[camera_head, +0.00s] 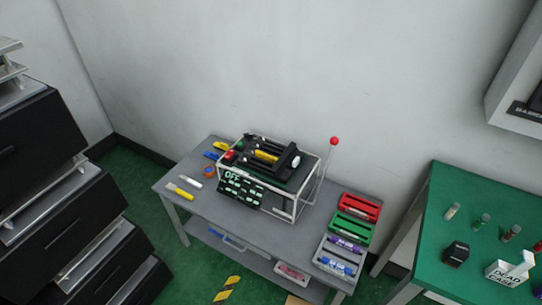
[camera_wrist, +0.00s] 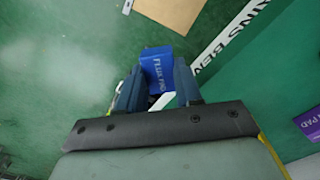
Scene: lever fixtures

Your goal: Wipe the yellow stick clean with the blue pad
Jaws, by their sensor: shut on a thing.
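A blue pad (camera_wrist: 158,68) with white lettering sits between the fingers of my gripper (camera_wrist: 160,76) in the wrist view. My gripper is shut on it and holds it over green surroundings. My gripper does not show in the head view. In the head view, a yellow stick-like piece (camera_head: 265,156) lies in the black fixture (camera_head: 290,160) on the grey table. Another yellow thin piece (camera_head: 180,191) lies at the table's left front, and a third (camera_head: 221,146) is at the back left. I cannot tell which is the yellow stick.
A wire frame (camera_head: 298,207) surrounds the fixture, with a red-knobbed lever (camera_head: 333,141) beside it. Red (camera_head: 361,206), green (camera_head: 352,228) and grey (camera_head: 338,261) trays stand at the table's right. A green table (camera_head: 478,190) holds small items. A purple thing (camera_wrist: 308,122) shows at the wrist view's right.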

